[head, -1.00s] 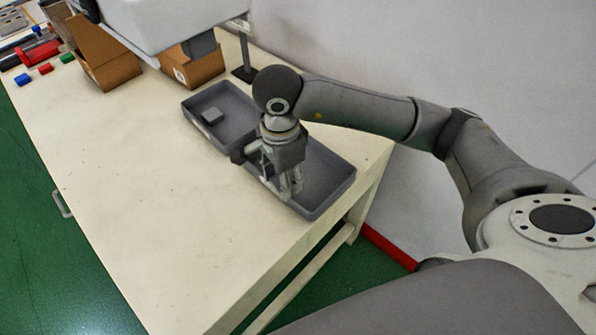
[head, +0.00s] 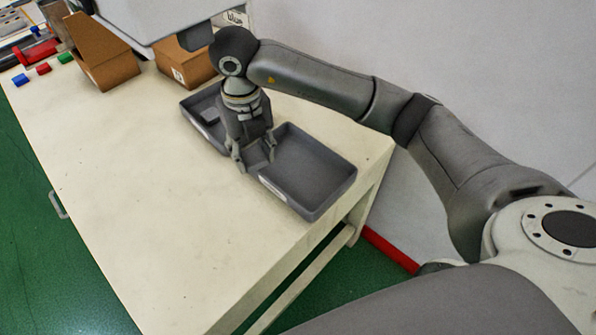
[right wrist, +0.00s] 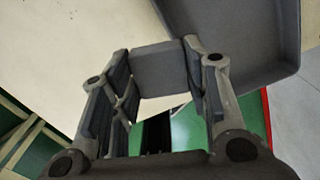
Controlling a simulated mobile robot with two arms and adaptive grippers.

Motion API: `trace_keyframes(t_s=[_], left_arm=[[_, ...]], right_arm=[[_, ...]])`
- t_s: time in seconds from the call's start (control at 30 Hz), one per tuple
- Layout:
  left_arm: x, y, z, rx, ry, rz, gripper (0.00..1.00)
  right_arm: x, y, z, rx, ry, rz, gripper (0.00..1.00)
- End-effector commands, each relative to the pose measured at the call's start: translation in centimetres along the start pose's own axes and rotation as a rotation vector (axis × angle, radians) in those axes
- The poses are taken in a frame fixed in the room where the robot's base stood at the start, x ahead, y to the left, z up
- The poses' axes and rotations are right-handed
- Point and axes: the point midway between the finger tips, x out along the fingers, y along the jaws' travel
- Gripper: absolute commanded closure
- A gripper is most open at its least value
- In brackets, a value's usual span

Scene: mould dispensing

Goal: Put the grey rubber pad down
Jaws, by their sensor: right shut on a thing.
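My right gripper (head: 255,165) is shut on the grey rubber pad, which shows as a flat grey block (right wrist: 160,68) between the fingers in the right wrist view. In the head view the fingers point down at the near side of the two grey trays, around where they meet, and mostly hide the pad. Whether the pad touches anything is unclear. The right tray (head: 318,152) looks empty, and its corner shows beside the pad in the right wrist view (right wrist: 285,70). Another small grey block lies in the left tray (head: 188,112). My left gripper is not in view.
Cardboard bins (head: 108,62) stand at the back left, near small blue, red and green blocks (head: 44,68). A white housing (head: 150,15) hangs over the back. The cream table (head: 150,180) is clear at the front left. A wall runs behind the trays.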

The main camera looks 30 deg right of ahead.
Motion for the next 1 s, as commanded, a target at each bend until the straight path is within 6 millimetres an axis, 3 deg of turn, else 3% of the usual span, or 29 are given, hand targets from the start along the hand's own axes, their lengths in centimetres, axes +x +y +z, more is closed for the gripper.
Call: trace_keyframes(t_s=[0.6, 0.8, 1.0], left_arm=[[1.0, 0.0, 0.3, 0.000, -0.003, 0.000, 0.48], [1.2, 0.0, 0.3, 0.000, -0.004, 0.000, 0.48], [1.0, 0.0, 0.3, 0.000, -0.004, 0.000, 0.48]], right_arm=[[-2.2, 2.4, 3.1, 1.002, 0.010, -0.005, 0.81], [-2.6, 2.9, 3.6, 1.202, 0.013, -0.008, 0.81], [-2.5, 2.2, 3.5, 1.270, 0.015, -0.011, 0.81]])
